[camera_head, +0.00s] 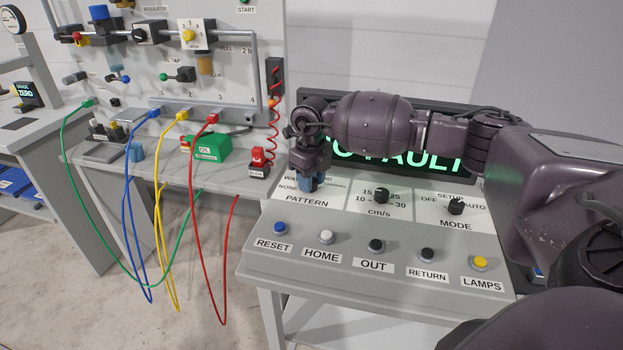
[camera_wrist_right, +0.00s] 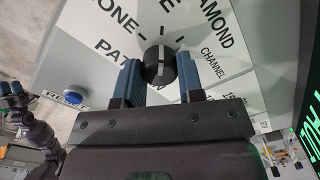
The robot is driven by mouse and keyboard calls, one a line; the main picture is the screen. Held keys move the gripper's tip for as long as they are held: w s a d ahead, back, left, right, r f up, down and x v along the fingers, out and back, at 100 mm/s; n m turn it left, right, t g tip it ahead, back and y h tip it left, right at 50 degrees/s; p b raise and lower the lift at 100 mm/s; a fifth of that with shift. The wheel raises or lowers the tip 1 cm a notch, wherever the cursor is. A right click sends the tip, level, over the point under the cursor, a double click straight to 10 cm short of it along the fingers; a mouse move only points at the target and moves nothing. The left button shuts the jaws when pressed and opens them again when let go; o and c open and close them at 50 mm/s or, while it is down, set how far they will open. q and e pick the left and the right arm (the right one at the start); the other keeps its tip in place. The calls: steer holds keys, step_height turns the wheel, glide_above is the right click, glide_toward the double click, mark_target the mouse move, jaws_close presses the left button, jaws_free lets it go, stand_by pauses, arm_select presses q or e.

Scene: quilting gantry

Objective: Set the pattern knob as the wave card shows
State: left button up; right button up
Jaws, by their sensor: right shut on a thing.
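The black pattern knob (camera_wrist_right: 160,66) has a pale line on its face and stands on the white panel, with NONE, DIAMOND and CHANNEL printed around it and one word only partly legible. I cannot tell which word the line marks. My right gripper (camera_wrist_right: 161,78) has its blue fingers on either side of the knob, shut on it. In the head view my right gripper (camera_head: 310,183) points down at the PATTERN label and hides the knob. What looks like my left gripper (camera_wrist_right: 11,89) shows small at the left of the wrist view. I cannot make out a wave card.
Right of the PATTERN label are a cm/s knob (camera_head: 381,195) and a MODE knob (camera_head: 456,206). Several buttons line the console front, including a blue RESET button (camera_head: 280,228). A lit green FAULT display (camera_head: 420,155) stands behind my right arm. Coloured cables hang at left.

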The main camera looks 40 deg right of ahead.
steer(key=o, duration=0.9)
steer(key=shift+r, duration=0.5)
arm_select(q)
steer(key=shift+w+r, duration=0.35)
steer(key=shift+r, duration=0.1)
arm_select(e)
steer(key=shift+r, duration=4.95)
arm_select(q)
steer(key=shift+s, duration=0.1)
arm_select(e)
steer(key=shift+s, duration=0.1)
